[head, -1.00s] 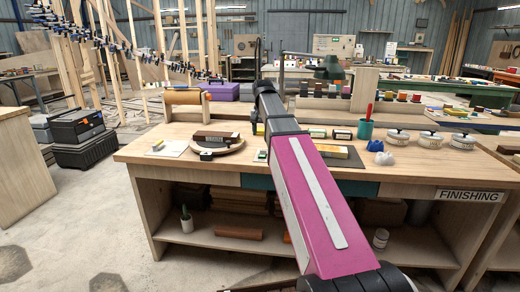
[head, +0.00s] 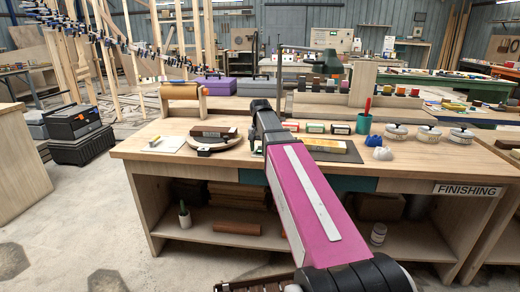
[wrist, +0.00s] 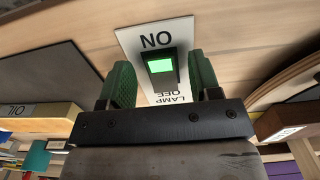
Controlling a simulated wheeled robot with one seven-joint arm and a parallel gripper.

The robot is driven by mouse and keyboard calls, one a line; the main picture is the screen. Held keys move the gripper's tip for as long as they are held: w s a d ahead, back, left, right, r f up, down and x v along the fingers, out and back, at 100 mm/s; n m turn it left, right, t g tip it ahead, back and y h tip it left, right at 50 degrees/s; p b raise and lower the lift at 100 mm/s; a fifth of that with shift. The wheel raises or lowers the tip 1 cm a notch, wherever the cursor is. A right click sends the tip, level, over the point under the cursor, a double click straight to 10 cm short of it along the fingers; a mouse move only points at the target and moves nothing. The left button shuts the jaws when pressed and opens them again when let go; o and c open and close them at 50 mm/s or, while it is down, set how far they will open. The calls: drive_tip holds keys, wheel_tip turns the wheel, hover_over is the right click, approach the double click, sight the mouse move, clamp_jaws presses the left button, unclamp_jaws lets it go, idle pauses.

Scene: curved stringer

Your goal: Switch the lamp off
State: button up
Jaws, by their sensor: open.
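The lamp switch (wrist: 160,65) is a glowing green button in a dark frame on a white plate (wrist: 134,42). The plate reads ON and LAMP OFF, upside down in the wrist view. My gripper (wrist: 159,60) is open, its two green fingers on either side of the switch in the picture, with nothing between them. I cannot tell whether the fingers touch the plate. In the head view my arm hides the switch and gripper. A dark green lamp-like shade (head: 332,67) stands at the back of the bench; whether it is lit is unclear.
In the wrist view, a block marked OIL (wrist: 38,119) lies left of my gripper.

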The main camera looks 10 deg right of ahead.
drive_tip(key=shift+f, duration=0.3)
drive_tip(key=c, duration=0.9)
drive_tip(key=shift+w+d+r+g, duration=0.15)
drive_tip(key=shift+w+g, duration=0.2)
drive_tip(key=shift+g, duration=0.35)
drive_tip(key=shift+r+g+y, duration=0.1)
drive_tip(key=shift+g+y, duration=0.4)
drive_tip(key=shift+g, duration=0.2)
drive_tip(key=o, duration=0.9)
